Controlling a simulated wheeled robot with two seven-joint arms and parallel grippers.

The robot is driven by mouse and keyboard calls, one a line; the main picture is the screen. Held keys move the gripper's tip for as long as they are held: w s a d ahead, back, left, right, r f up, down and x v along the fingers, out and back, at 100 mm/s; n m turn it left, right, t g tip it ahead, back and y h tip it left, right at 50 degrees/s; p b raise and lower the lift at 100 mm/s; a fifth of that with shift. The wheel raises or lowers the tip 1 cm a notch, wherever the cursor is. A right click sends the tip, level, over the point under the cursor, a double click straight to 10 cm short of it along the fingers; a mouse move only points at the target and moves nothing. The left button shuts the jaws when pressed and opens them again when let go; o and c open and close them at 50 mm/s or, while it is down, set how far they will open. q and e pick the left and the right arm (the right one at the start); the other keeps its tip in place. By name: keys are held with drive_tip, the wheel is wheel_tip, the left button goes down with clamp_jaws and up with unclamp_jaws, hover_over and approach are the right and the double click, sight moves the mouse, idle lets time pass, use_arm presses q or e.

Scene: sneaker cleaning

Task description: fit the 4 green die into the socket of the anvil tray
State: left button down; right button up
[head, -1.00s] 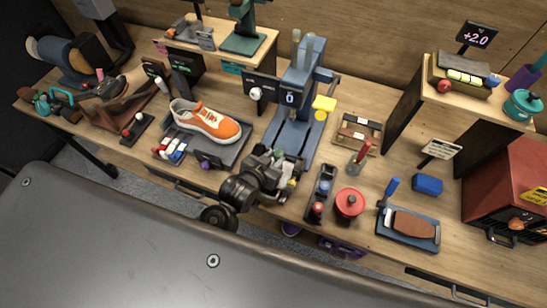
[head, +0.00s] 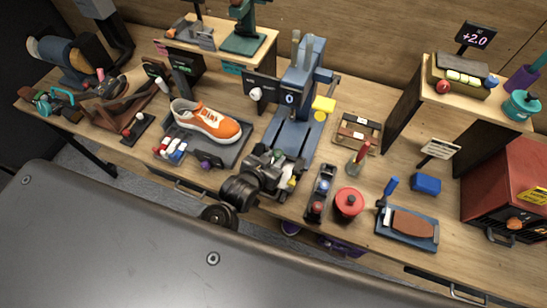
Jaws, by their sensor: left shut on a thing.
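A blue press (head: 302,72) stands in the middle of the bench, with a small dial reading 0. Its long blue base (head: 292,137) reaches toward the front edge, where the anvil tray and its socket are covered by my gripper. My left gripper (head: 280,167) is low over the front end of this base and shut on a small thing. That thing is mostly hidden by the fingers, so its number and its seating cannot be read. Small pale and yellow pieces (head: 289,184) show just beside the fingers. My right gripper is out of view.
An orange sneaker (head: 206,119) rests on a dark stand at left. A blue board (head: 407,229) with a brown pad lies at right.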

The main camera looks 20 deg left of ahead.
use_arm(q)
drive_tip(key=shift+f+b, duration=0.8)
drive_tip(key=shift+f, duration=0.85)
drive_tip(key=c, duration=1)
unclamp_jaws()
drive_tip(key=shift+c, duration=0.2)
drive_tip(key=b+v, duration=0.2)
drive_tip(key=v, duration=0.9)
